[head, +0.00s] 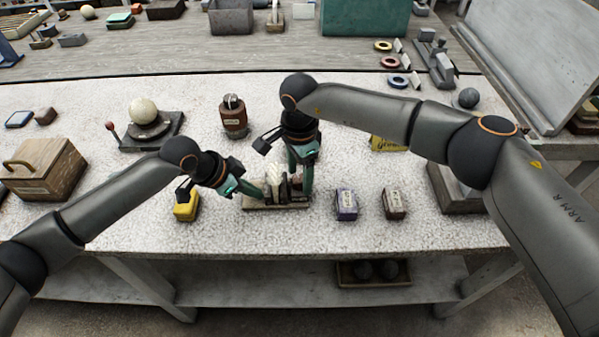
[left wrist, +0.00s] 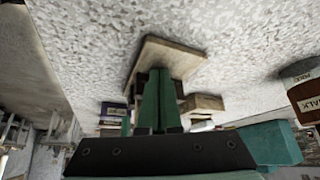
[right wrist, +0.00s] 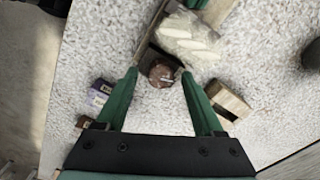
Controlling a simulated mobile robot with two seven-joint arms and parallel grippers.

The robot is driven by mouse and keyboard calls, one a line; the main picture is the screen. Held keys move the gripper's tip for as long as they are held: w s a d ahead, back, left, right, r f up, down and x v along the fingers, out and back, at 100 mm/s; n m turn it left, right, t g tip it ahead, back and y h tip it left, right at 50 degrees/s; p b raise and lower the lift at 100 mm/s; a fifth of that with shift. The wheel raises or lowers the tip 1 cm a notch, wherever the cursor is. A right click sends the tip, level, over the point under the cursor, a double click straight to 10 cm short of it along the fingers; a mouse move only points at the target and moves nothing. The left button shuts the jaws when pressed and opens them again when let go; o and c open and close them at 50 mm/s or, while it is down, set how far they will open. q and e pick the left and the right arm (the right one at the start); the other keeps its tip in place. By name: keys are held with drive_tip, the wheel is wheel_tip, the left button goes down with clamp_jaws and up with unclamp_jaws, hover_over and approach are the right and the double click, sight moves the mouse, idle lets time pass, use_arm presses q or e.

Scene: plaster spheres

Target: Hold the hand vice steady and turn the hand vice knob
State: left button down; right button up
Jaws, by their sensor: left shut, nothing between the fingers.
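The hand vice stands on a wooden base (head: 277,207), with a pale cream ribbed part (head: 272,174) on it. The base shows as a tan board in the left wrist view (left wrist: 172,52). A reddish-brown round knob (right wrist: 161,72) lies between the fingertips of my right gripper (right wrist: 160,76), which is open around it; contact cannot be told. In the head view my right gripper (head: 300,182) points down at the vice's right end. My left gripper (head: 257,190) is shut and empty at the vice's left side. Its closed fingers (left wrist: 158,85) overlap the base in the left wrist view, hiding part of the vice.
A yellow block (head: 186,206) stands left of the vice. A purple box (head: 346,204) and a brown box (head: 394,203) stand right of it. A brown pot (head: 234,118) is behind. The front strip of the worktop (head: 400,237) is clear.

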sight(300, 179)
clamp_jaws()
idle(0.3)
drive_tip(key=shift+m, duration=0.3)
drive_tip(key=m, duration=0.6)
drive_tip(key=shift+s, duration=0.1)
drive_tip(key=m, duration=0.7)
idle(0.5)
unclamp_jaws()
idle(0.4)
drive_tip(key=shift+r, duration=0.1)
wheel_tip(300, 179, up, 12)
drive_tip(key=shift+s, duration=0.1)
